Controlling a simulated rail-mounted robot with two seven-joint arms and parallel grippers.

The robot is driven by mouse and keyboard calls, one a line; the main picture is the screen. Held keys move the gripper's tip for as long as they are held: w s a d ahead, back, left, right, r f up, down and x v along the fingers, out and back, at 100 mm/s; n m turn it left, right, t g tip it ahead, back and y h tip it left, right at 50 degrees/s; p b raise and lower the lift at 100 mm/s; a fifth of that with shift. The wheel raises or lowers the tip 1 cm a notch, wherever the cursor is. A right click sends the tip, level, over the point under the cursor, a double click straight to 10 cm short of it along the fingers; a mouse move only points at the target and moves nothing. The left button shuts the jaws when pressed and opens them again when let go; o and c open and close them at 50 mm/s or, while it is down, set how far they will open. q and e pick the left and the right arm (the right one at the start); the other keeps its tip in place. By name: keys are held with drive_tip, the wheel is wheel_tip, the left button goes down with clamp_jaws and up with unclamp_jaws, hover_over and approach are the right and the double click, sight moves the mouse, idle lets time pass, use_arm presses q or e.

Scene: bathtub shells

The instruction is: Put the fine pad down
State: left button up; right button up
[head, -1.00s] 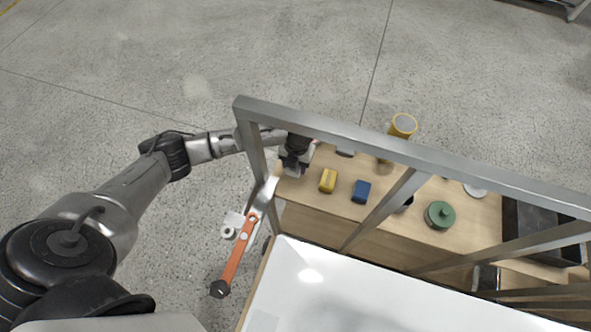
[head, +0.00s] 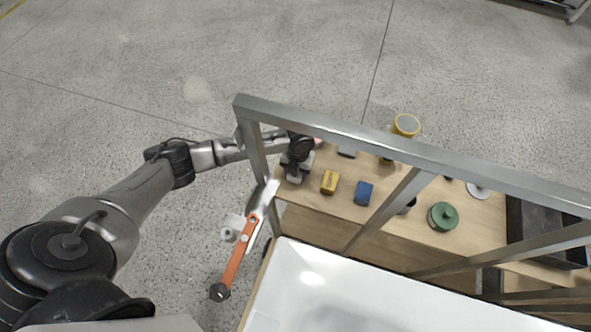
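My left gripper (head: 297,174) points down at the left end of the wooden bench top (head: 320,207), seen past the metal frame. Its fingers are small, and I cannot tell whether they are open or shut, or whether anything is between them. A yellow block (head: 330,182) lies just right of the gripper, and a blue block (head: 364,192) lies farther right. A grey block (head: 347,152) lies behind them, partly covered by the frame. I cannot tell which of these, if any, is the fine pad. My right gripper is not in view.
A metal frame (head: 340,131) stands between me and the bench, above a white tub shell (head: 340,290). A green round lidded pot (head: 443,216), a yellow-rimmed cup (head: 406,125), a white disc (head: 478,191) and a black tray (head: 535,225) are farther right. An orange-handled tool (head: 239,257) is at the left.

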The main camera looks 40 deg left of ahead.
use_arm(q)
drive_tip(key=shift+s+a+f, duration=0.15)
drive_tip(key=shift+s+f, duration=0.15)
drive_tip(key=shift+f, duration=0.45)
drive_tip(key=o, duration=1)
drive_tip(key=shift+d+f, duration=0.2)
drive_tip(key=shift+c, duration=0.2)
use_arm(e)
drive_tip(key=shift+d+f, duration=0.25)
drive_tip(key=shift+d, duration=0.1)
use_arm(q)
drive_tip(key=shift+a, duration=0.1)
drive_tip(key=shift+r, duration=0.1)
wheel_tip(320, 180, up, 14)
drive_tip(key=w+p, duration=0.2)
drive_tip(key=p, duration=0.1)
drive_tip(key=shift+a, duration=0.2)
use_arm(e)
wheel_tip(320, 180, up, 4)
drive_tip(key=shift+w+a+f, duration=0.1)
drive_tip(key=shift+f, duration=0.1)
